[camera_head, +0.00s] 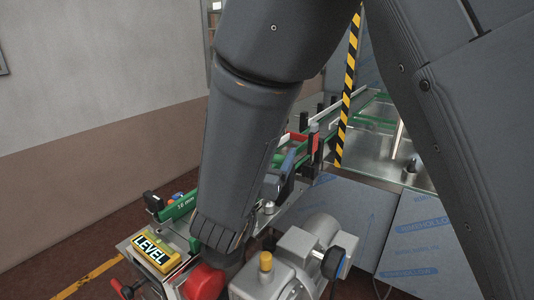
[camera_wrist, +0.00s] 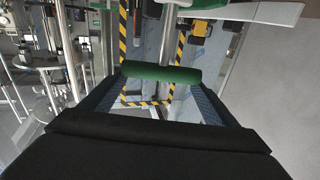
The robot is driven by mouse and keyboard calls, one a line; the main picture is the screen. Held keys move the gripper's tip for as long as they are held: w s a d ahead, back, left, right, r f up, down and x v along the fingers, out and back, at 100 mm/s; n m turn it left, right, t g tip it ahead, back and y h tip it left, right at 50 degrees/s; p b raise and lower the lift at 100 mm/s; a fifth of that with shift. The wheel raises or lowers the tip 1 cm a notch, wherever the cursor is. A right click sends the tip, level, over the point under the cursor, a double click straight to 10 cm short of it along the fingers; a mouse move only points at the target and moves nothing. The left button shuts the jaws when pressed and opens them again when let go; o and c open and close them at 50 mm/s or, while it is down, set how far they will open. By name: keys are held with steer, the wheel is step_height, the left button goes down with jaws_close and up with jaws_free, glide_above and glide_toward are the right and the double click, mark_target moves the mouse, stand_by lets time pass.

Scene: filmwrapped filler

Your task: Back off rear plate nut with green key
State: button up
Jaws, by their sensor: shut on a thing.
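In the wrist view my gripper (camera_wrist: 160,76) is shut on a green cylindrical handle, which I take to be the green key (camera_wrist: 160,72). The handle lies crosswise between the two dark fingertips. A pale metal shaft runs from behind the handle toward the top of the picture; I cannot tell where it ends. In the head view my arm covers the middle, and the gripper and key cannot be made out clearly. I cannot identify the rear plate nut for certain in either view.
A yellow LEVEL block (camera_head: 156,252) sits at the lower left beside a green rail marked in mm (camera_head: 180,207). A grey motor (camera_head: 305,262) stands in front. A black-and-yellow striped post (camera_head: 347,95) rises behind, next to film-covered panels (camera_head: 418,240).

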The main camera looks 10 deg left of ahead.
steer(key=shift+w+d+n+y+b, duration=0.15)
steer(key=shift+n+y+b, duration=0.2)
steer(key=shift+n+y, duration=0.65)
steer(key=y, duration=0.2)
steer(key=shift+n+y+b, duration=0.3)
steer(key=shift+n+b, duration=0.05)
steer(key=shift+n, duration=0.05)
steer(key=shift+y, duration=0.3)
